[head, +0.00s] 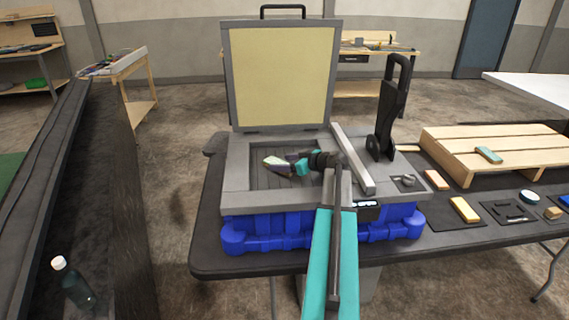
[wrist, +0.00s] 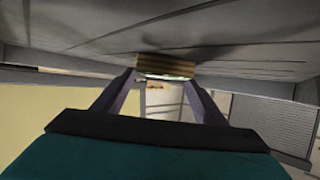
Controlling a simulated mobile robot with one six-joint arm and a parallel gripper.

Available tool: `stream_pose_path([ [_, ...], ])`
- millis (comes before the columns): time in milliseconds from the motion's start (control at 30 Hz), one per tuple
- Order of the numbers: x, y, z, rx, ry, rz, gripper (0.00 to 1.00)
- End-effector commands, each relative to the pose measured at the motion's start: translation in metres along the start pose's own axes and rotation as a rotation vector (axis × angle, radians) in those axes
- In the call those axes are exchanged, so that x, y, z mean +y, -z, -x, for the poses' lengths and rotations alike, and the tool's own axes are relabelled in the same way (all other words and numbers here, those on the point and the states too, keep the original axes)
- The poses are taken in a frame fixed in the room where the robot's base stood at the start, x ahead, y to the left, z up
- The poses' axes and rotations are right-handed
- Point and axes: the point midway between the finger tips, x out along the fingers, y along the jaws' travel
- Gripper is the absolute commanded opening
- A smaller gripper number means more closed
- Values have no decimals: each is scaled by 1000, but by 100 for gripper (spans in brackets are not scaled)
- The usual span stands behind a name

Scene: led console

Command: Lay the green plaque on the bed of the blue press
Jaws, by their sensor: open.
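The blue press (head: 320,228) stands on the dark table with its lid (head: 281,75) raised and its grey bed (head: 262,180) exposed. My gripper (head: 279,164) is low over the bed, jaws open. A small piece with a pale green and white face, apparently the green plaque (head: 271,160), is at my fingertips, partly hidden by them. In the wrist view my gripper (wrist: 163,80) has its fingers spread either side of a brown, striped edge (wrist: 165,66) with a sliver of green, against the grey bed surface. Whether it touches the bed fully is unclear.
A black lever (head: 391,105) rises at the press's right, beside a grey rail (head: 352,160). Farther right are a wooden pallet (head: 497,140) with a teal-green block (head: 488,154) and a yellow block (head: 464,209). A dark partition (head: 110,190) with a bottle (head: 75,283) is at left.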

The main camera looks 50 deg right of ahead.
Motion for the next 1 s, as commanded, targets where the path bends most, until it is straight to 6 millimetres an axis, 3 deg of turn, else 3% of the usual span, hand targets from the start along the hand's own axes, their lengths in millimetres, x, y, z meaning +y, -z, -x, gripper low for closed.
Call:
stream_pose_path([
  [567, 0, 14, 6, 0, 0, -1, 65],
  [1000, -1, 9, 64, 0, -2, 1, 65],
])
